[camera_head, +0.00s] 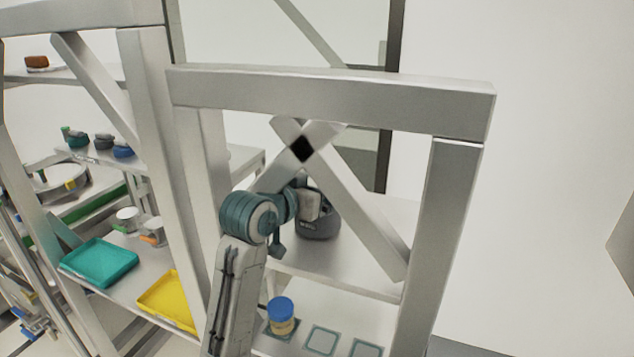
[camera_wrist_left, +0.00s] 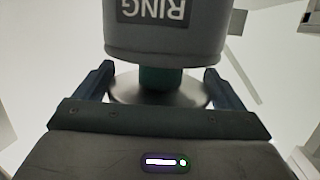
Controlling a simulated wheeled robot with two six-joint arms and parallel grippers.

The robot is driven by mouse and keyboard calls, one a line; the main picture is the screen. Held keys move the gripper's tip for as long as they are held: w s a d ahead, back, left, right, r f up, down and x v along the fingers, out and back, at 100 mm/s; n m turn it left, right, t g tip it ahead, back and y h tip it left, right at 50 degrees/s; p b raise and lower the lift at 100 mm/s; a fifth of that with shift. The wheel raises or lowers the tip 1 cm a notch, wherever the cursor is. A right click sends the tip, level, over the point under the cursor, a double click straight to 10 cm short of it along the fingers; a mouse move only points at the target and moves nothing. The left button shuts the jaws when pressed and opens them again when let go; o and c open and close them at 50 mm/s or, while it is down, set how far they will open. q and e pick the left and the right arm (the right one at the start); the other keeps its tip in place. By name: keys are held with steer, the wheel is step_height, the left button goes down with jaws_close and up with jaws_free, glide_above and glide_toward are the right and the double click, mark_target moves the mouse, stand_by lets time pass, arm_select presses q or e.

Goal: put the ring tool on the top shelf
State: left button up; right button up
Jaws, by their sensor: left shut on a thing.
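The ring tool (camera_head: 318,226) is a dark grey rounded body at the upper board (camera_head: 345,258) of the right-hand shelf unit. In the left wrist view the ring tool (camera_wrist_left: 165,35) shows an upside-down RING label, with a green neck and a round grey flange below it. My left gripper (camera_wrist_left: 158,85) is shut on its neck, one finger on each side. In the head view my left arm reaches up into the unit, and its wrist partly hides the tool. I cannot tell whether the tool touches the board. My right gripper is not in view.
Grey posts, a top beam (camera_head: 330,95) and crossed braces (camera_head: 365,225) frame the unit around my arm. Below stands a blue-lidded jar (camera_head: 282,318) beside outlined squares. A teal tray (camera_head: 98,262) and a yellow tray (camera_head: 168,300) lie on the left unit. The board right of the tool looks clear.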

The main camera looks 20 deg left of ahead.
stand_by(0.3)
arm_select(q)
steer(key=shift+f, duration=0.2)
steer(key=o, duration=1.3)
steer(key=shift+s+r, duration=0.15)
steer(key=shift+r, duration=0.05)
steer(key=shift+s+f+b, duration=0.1)
steer(key=shift+s+b, duration=0.15)
steer(key=shift+b, duration=0.1)
steer(key=shift+b+v, duration=2.2)
steer(key=shift+v, duration=3.5)
